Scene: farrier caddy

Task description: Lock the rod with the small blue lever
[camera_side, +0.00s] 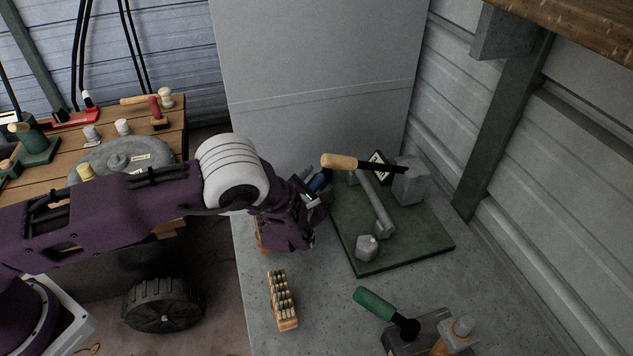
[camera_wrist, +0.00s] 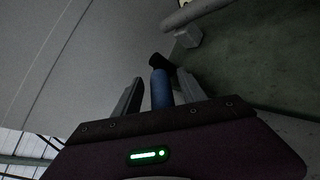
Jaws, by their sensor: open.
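The small blue lever (camera_wrist: 160,92) stands between the two fingers of my gripper (camera_wrist: 160,77) in the wrist view, with a dark end beyond it. The fingers are open, one on each side, with a gap showing beside the lever. In the side view my gripper (camera_side: 318,190) is at the left edge of the green base plate (camera_side: 405,247), and a bit of the blue lever (camera_side: 317,182) shows by it. A grey rod (camera_side: 376,205) lies slanting over the plate between grey blocks. My gripper hides the lever's mount.
A wooden-handled tool (camera_side: 342,162) sticks out above the plate, close to my gripper. A brush (camera_side: 282,299) and a green-handled tool (camera_side: 374,303) lie nearer the front. A grey panel (camera_side: 320,75) stands behind. The bench between brush and plate is clear.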

